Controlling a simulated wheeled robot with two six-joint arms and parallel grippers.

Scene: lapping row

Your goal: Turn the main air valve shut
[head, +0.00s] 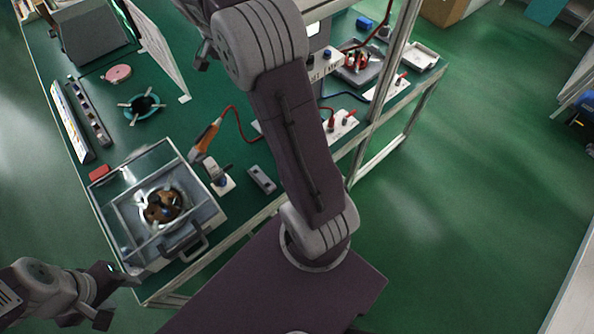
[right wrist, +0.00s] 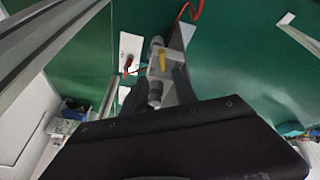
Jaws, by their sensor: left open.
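A grey pipe-like fitting with a yellow lever (right wrist: 161,59), which looks like an air valve, shows in the right wrist view. I cannot make it out in the head view. The dark fingers of my right gripper (right wrist: 160,90) lie on either side of its near end; whether they touch it, or are open or shut, is unclear. In the head view my right arm rises through the middle and covers part of the bench. My left gripper (head: 108,293) is open and empty at the lower left, beside the near corner of a clear-lidded case.
The clear-lidded case (head: 118,165) stands at the bench's near left. An orange-handled tool (head: 207,135) with a red hose stands beside it. White plates with red fittings (head: 342,124) lie right of my right arm, near a metal frame post (head: 388,60). Floor at right is clear.

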